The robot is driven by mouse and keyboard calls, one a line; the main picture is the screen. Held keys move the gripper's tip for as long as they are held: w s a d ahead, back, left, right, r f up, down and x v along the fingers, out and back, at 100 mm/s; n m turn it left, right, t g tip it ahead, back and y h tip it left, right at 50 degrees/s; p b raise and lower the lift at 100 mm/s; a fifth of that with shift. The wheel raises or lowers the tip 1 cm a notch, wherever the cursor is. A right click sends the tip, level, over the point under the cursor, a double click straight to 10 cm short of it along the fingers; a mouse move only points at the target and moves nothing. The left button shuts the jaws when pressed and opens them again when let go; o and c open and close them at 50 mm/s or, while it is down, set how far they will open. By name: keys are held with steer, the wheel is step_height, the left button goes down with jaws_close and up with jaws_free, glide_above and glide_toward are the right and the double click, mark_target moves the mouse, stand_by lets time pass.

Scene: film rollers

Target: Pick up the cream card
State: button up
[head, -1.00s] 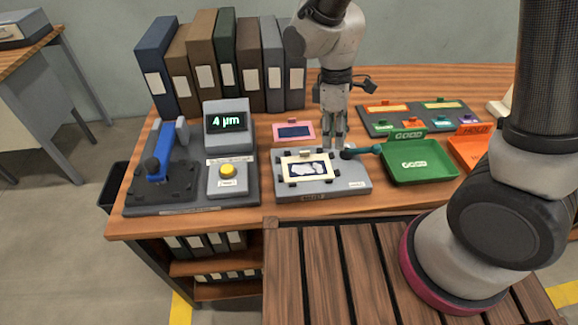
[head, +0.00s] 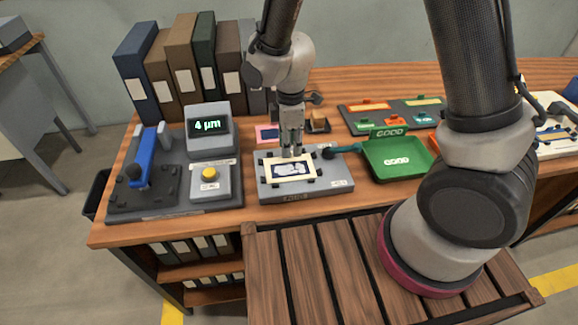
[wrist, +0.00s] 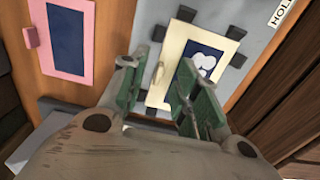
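The cream card (head: 271,172), a pale frame around a dark blue window with white shapes, lies on the grey holder (head: 330,188) in the head view. Dark clips sit around its edges. My gripper (head: 292,153) points down over the card's back edge. In the wrist view, my gripper (wrist: 160,92) has its green-padded fingers apart, with the tab seen between them. Contact cannot be told. The right finger hides part of the card.
A pink card (wrist: 87,40) lies behind the holder, partly hidden by my gripper in the head view. A grey gauge (head: 210,150) stands left. Binders (head: 180,75) line the back.

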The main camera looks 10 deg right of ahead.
step_height(320, 180, down, 2)
steer(key=shift+c, duration=0.4)
jaws_close()
